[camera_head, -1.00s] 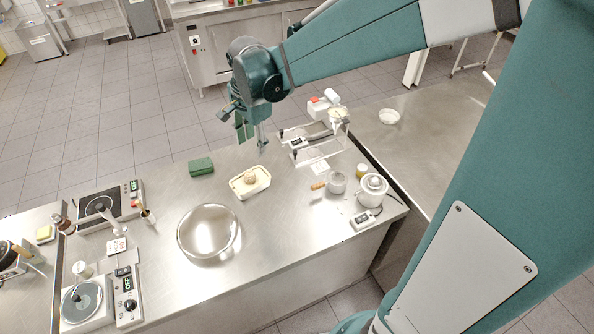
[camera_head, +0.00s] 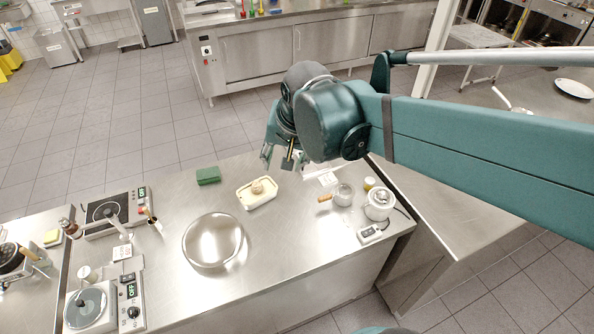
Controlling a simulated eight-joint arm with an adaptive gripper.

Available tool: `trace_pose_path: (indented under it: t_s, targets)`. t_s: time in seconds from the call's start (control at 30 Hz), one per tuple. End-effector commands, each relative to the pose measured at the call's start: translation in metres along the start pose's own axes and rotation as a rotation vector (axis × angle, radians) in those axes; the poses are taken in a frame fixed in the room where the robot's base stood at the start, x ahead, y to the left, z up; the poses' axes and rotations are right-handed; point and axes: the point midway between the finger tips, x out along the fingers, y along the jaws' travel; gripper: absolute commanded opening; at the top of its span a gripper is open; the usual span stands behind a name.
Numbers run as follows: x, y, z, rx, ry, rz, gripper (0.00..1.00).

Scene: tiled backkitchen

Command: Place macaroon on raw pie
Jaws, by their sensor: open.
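A small round tan piece, which looks like the macaroon (camera_head: 258,187), rests in a pale rectangular dish on the steel table. The dish with its cream filling (camera_head: 257,203) looks like the raw pie, but it is too small to be sure. My gripper (camera_head: 284,161) is open, pointing down above the table, behind and to the right of the dish. It is apart from the tan piece. A dark part shows between the fingers; I see nothing held. The arm hides part of the table to the right.
A green block (camera_head: 208,175) lies left of the dish. A large shiny round pan (camera_head: 213,241) is in front. An induction plate (camera_head: 104,211) is left.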

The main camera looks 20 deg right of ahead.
Motion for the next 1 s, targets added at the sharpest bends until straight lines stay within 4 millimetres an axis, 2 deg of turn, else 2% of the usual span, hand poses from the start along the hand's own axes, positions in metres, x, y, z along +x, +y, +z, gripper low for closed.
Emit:
trace_pose_path:
  t_s: [0.3,0.7,1.0]
  targets:
    - [-0.022,0.025,0.028,-0.221,0.075,-0.033,0.41]
    - [-0.037,0.052,0.059,-0.485,0.175,-0.049,0.41]
    - [-0.040,0.059,0.067,-0.566,0.207,-0.048,0.41]
